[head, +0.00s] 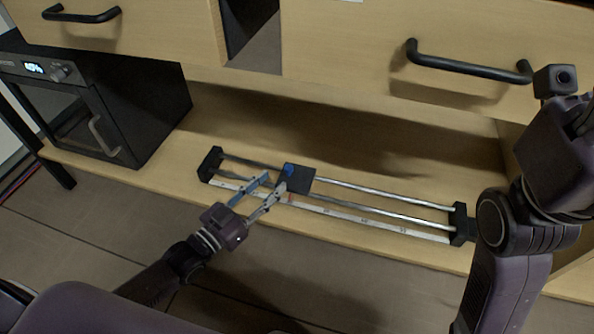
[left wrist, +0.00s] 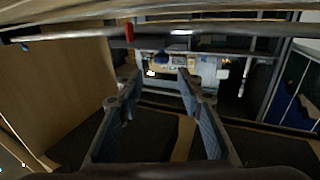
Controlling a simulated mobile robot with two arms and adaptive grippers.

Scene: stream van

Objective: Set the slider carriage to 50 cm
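The slider lies on the wooden shelf, with two metal rails (head: 385,208) between black end blocks. Its dark carriage (head: 300,180) with a blue knob (head: 289,170) sits left of the middle of the rails. A white scale strip (head: 345,215) runs along the front; its numbers are too small to read. A small red mark shows at the scale below the carriage. My left gripper (head: 274,183) is open beside the carriage's front left side; contact cannot be told. In the left wrist view its fingers (left wrist: 158,77) are apart with nothing between them. My right gripper is out of view.
A black oven (head: 95,100) stands on the shelf at the left. Drawers with black handles (head: 470,67) overhang the shelf at the back. My right arm is at the slider's right end. The rails right of the carriage are clear.

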